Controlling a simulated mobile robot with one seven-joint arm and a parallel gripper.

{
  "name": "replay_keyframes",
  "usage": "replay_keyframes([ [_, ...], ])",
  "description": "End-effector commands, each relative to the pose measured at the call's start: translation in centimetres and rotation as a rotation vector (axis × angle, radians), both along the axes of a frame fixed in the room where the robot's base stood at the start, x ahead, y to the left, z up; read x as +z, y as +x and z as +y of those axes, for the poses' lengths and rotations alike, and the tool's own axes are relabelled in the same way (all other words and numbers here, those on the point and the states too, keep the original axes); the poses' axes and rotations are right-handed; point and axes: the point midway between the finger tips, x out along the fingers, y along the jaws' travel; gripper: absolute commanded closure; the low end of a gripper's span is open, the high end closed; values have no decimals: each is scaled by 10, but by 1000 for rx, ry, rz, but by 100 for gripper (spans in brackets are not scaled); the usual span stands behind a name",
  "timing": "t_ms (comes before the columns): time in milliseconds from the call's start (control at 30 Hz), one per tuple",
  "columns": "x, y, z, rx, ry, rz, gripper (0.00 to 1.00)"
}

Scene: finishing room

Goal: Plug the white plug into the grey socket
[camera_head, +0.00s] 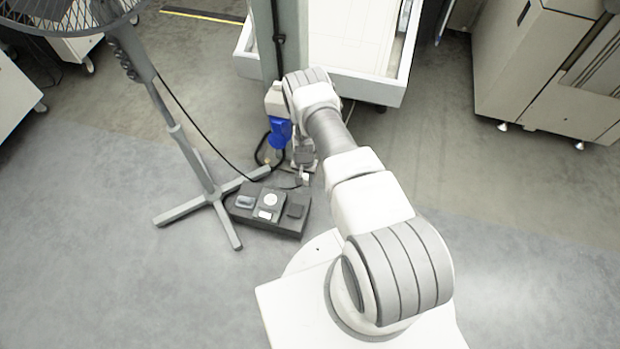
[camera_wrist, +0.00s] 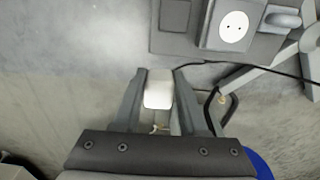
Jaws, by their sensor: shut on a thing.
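My gripper (camera_wrist: 159,76) is shut on the white plug (camera_wrist: 158,93), which sits between the two fingers in the wrist view. In the head view my gripper (camera_head: 302,178) is low, by the back right of a dark grey box on the floor. The grey socket (camera_wrist: 210,38) is a raised square with a white round, two-holed face, at the top right of the wrist view and apart from the plug. In the head view the socket (camera_head: 279,203) is in the middle of the box top.
The dark box (camera_head: 285,227) also carries a dark square (camera_head: 296,211) and a grey rounded piece (camera_head: 245,201). A fan stand (camera_head: 208,185) with splayed feet is left of it. A black cable (camera_wrist: 281,72) runs beside the box. A blue object (camera_head: 280,132) is behind.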

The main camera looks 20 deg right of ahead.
Motion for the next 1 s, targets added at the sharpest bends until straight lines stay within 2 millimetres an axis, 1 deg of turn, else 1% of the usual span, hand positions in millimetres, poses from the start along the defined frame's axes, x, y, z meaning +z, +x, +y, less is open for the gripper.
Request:
replay_keyframes([
  [1000, -8, 5, 70, 1, 0, 0, 100],
])
